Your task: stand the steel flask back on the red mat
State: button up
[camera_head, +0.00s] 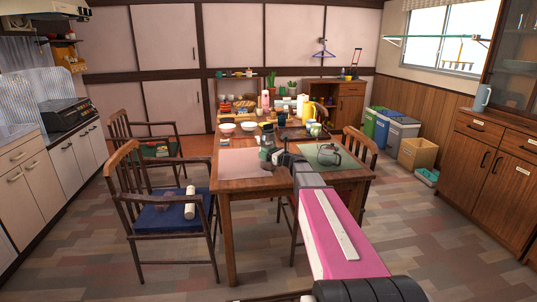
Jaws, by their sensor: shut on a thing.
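The table (265,185) stands in the middle of the room. A pinkish-red mat (243,163) lies on its near left part. My gripper (274,155) is at the right edge of this mat, low over the table. It is shut on a small dark grey upright thing, which I take for the steel flask (266,141). My gripper and arm hide part of the table and the flask's lower part. I cannot tell whether the flask touches the mat or the table.
A green mat (322,156) with a dark-outlined pot (330,154) lies right of my gripper. The red mat's left and middle are bare.

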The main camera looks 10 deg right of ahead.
jog(key=o, duration=1.4)
jog(key=shift+f, duration=0.1)
jog(key=v, duration=1.2)
